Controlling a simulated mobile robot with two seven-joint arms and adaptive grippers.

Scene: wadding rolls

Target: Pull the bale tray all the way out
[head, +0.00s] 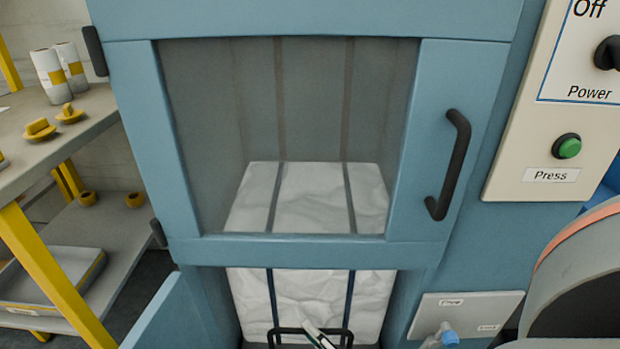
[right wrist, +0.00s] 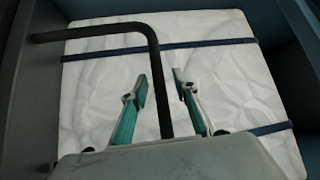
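The bale tray shows mainly by its black bar handle (head: 296,330) at the bottom of the head view, under the blue press; the tray floor is hidden. A white wrapped bale (head: 310,297) with dark straps stands behind the handle, inside the press. My right gripper (head: 320,337) is at the handle, partly cut off by the frame's lower edge. In the right wrist view, its two green-and-grey fingers (right wrist: 160,84) are spread, with the handle bar (right wrist: 155,60) running between them. A gap shows on both sides of the bar. My left gripper is not in view.
The press door (head: 140,120) above is shut, with a window and a black handle (head: 450,165). A control panel with a green button (head: 567,147) is at the right. Yellow-legged shelves (head: 60,135) with rolls stand at the left. Blue side walls flank the bale opening.

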